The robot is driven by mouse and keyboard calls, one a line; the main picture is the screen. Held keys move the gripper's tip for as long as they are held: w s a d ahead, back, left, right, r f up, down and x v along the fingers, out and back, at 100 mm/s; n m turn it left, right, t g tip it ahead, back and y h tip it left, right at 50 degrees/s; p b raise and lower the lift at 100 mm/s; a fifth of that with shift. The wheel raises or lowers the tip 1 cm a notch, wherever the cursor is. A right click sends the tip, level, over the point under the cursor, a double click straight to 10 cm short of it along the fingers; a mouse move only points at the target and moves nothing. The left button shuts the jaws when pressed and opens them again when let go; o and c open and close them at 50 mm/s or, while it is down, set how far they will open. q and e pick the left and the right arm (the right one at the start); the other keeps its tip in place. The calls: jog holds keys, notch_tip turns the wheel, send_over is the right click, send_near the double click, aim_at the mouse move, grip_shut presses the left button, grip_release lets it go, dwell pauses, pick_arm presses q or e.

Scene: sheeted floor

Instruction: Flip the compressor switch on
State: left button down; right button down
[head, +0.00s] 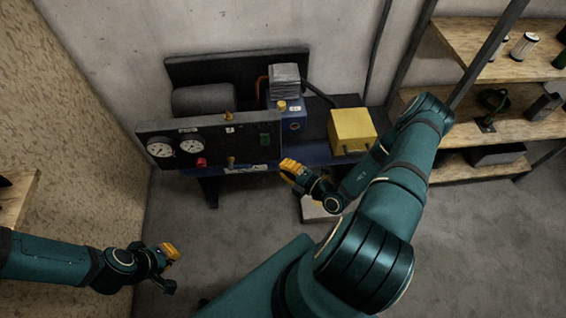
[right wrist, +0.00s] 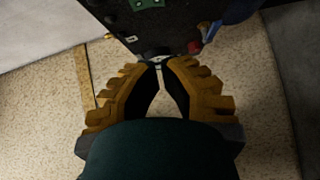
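The compressor stands against the back wall in the head view, with a dark tank (head: 203,99) and a dark front panel (head: 215,137). The panel carries two white gauges, a red knob (head: 201,162), a brass fitting and a small green switch-like part (head: 264,141) near its right end. My right gripper (head: 289,166) looks shut and empty, just below and right of the panel's right end. In the right wrist view its fingertips (right wrist: 158,64) converge near the panel's edge; contact cannot be told. The green part (right wrist: 146,3) is cut by the top edge there. My left gripper (head: 172,268) is open and empty, low at left.
A blue unit (head: 293,123) and a yellow box (head: 351,131) stand right of the panel. Wooden shelves (head: 485,98) with small parts are at the right. A chipboard wall (head: 70,125) closes the left. The grey floor in front is largely clear.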

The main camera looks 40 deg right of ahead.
aim_at(265, 140)
jog(key=shift+w+f+b, duration=0.15)
jog(key=shift+w+f, duration=0.05)
jog(key=shift+w, duration=1.65)
jog(key=shift+w+f+b, duration=0.2)
jog(key=shift+w, duration=1.65)
jog(key=shift+w+f+b, duration=0.15)
jog(key=shift+w+f, duration=0.05)
jog(key=shift+w, duration=1.65)
jog(key=shift+d, duration=0.1)
